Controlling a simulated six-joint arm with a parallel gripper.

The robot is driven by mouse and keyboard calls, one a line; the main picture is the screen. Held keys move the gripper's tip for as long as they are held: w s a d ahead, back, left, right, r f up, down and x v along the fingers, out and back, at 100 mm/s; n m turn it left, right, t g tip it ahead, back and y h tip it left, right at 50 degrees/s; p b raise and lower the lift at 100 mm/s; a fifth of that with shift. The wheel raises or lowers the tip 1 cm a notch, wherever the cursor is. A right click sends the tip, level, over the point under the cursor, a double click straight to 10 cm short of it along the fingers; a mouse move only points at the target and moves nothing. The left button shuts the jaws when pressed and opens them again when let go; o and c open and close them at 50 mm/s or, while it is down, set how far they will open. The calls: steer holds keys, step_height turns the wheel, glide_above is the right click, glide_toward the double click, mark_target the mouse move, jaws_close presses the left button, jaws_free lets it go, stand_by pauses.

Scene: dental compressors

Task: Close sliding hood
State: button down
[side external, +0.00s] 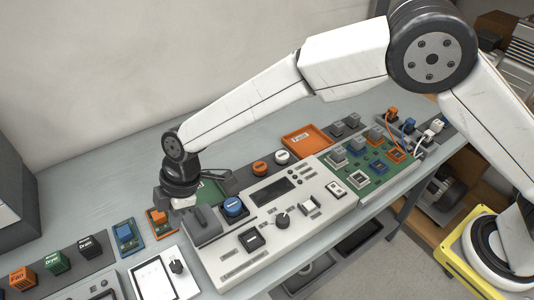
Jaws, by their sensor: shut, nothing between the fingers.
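My gripper (182,203) is small in the side external view, at the left end of the light grey control panel (238,275). It points down and is shut and empty. Just under and beside it is a dark grey raised part (204,220) at the panel's left edge, which looks like the sliding hood. My gripper is close to its upper end; I cannot tell whether they touch. A green board (212,190) shows behind my gripper, partly hidden by it. How far the hood is slid cannot be made out.
A blue button (233,207) stands just right of the hood, with a black knob (282,221) further right. Blue and orange modules (128,236) lie to the left. An orange tray (306,139) and a circuit board (378,172) are to the right.

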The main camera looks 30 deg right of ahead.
mark_target(227, 210)
steer(key=shift+d+f, duration=1.25)
steer(key=shift+d, duration=0.3)
steer(key=shift+d, duration=0.1)
steer(key=d, duration=0.8)
steer(key=shift+d, duration=0.2)
